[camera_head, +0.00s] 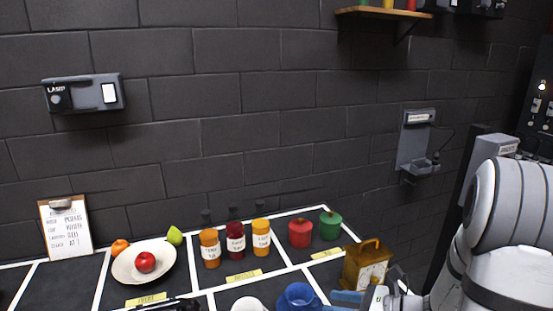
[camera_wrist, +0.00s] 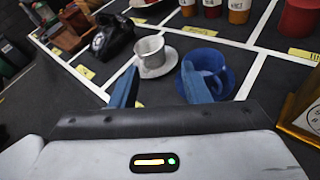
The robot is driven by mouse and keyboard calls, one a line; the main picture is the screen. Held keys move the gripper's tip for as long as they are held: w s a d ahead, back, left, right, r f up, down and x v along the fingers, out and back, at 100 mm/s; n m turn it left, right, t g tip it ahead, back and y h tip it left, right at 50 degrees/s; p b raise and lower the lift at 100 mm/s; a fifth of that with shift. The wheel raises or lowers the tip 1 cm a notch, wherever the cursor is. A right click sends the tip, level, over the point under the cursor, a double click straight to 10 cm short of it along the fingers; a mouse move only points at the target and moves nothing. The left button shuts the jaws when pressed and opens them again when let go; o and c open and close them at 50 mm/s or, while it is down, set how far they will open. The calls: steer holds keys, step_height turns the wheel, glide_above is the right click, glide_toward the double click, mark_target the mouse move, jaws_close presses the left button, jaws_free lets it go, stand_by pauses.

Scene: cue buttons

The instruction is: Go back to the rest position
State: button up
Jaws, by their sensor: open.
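My gripper (camera_wrist: 158,88) shows in the wrist view as two blue fingers, spread apart with nothing held between them. In the head view its blue part (camera_head: 346,297) is at the bottom edge, right of the blue cup (camera_head: 299,294) and in front of the brown clock (camera_head: 366,266). In the wrist view the blue cup (camera_wrist: 207,62) sits on a blue saucer beyond the right finger, which overlaps it in the picture. A white cup (camera_wrist: 150,48) on a white saucer is beyond the gap between the fingers. I cannot tell the exact distance to either cup.
A plate (camera_head: 125,271) with fruit, several labelled jars (camera_head: 235,242), and red (camera_head: 300,233) and green (camera_head: 330,225) canisters stand along the table's back. A black telephone (camera_wrist: 111,38) is left of the white cup. A lamp switch box (camera_head: 84,92) and a grey holder (camera_head: 415,143) are on the wall.

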steer(key=s+a+r+n+g+h, duration=0.1)
steer(key=s+a+n+g+h, duration=0.3)
steer(key=n, duration=0.3)
steer(key=s+a+r+n+g+h, duration=0.1)
steer(key=s+r+n+g, duration=0.15)
steer(key=s+n, duration=0.45)
steer(key=s+d+r+n+t+h, duration=0.2)
steer(key=d+r+n+h, duration=0.2)
steer(key=n+h, duration=0.4)
steer(key=d+n, duration=0.1)
steer(key=n, duration=0.2)
steer(key=shift+s+d+r+n, duration=0.15)
steer(key=shift+s+r+n, duration=0.15)
steer(key=shift+s, duration=0.1)
steer(key=shift+c, duration=0.3)
steer(key=shift+c, duration=0.3)
